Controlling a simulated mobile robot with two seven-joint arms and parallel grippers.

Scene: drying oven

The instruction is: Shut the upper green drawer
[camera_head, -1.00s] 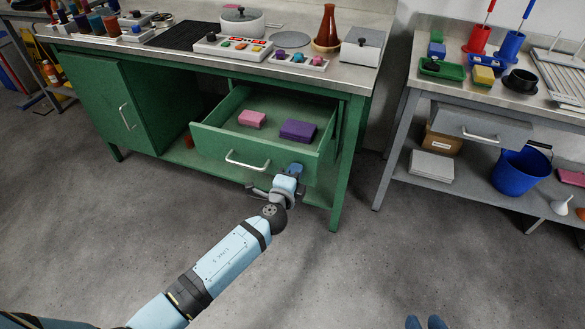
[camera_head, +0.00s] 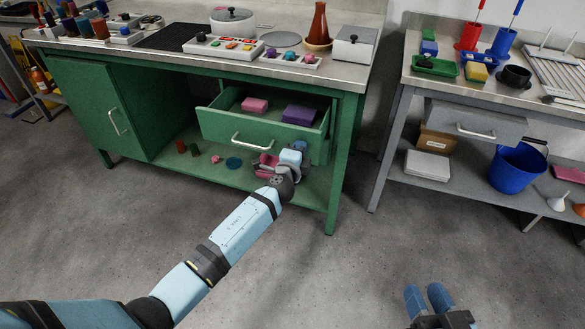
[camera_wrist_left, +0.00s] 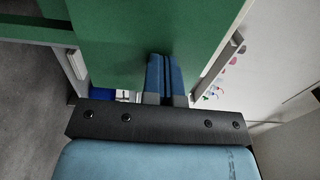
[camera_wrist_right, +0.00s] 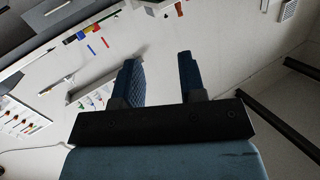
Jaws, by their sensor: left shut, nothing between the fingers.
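The upper green drawer (camera_head: 215,127) is partly open under the green workbench, with a pink box (camera_head: 255,105) and a purple box (camera_head: 299,114) inside. Its silver handle (camera_head: 251,141) is on the front panel. My left gripper (camera_head: 299,146) is at the right part of the drawer front, right of the handle. In the left wrist view its blue fingers (camera_wrist_left: 164,75) are together and empty, with the tips at a green panel; contact is hard to confirm. My right gripper (camera_head: 428,297) is low in the head view, away from the drawer; the right wrist view shows its fingers (camera_wrist_right: 159,75) apart and empty.
A shelf (camera_head: 222,178) below the drawer holds several small items. The left cabinet door (camera_head: 100,115) is shut. A grey table (camera_head: 385,145) with a blue bucket (camera_head: 516,168) stands to the right. The floor in front is clear.

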